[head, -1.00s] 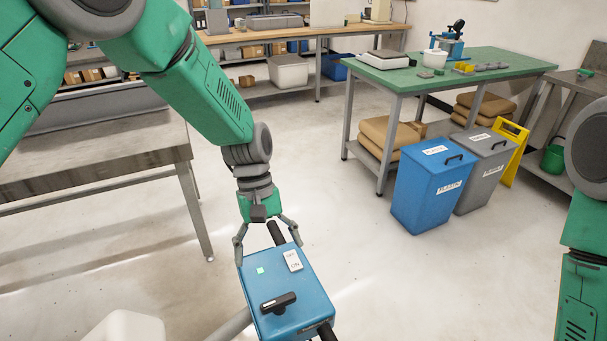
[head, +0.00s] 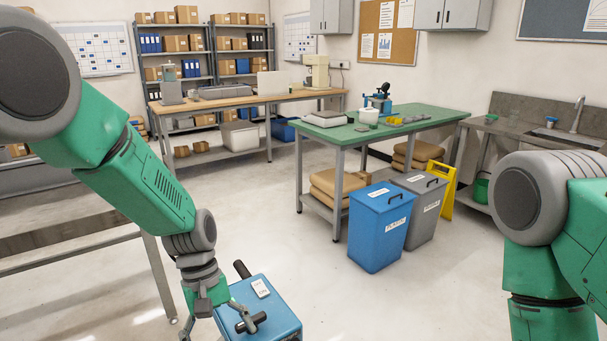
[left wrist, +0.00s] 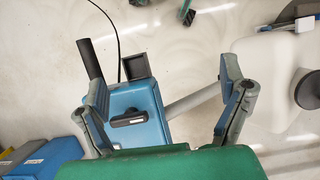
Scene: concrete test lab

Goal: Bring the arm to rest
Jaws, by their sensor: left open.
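My left gripper (head: 212,322) is at the bottom of the head view, pointing down, with its green body beside the blue box (head: 281,309). One finger overlaps the box's near left part in this view; I cannot tell whether it touches. In the left wrist view the two fingers (left wrist: 165,95) are spread wide with nothing held between them. The blue box also shows there (left wrist: 150,100), with a black handle (left wrist: 132,118) on top, partly behind the left finger. My right arm is at the right of the head view, but its gripper is out of frame.
A metal table (head: 75,238) stands close on the left. A blue bin (head: 379,230), a grey bin (head: 424,215) and a yellow floor sign (head: 443,188) stand before the green-topped table (head: 440,118). A wooden workbench (head: 235,101) is behind. The middle floor is clear.

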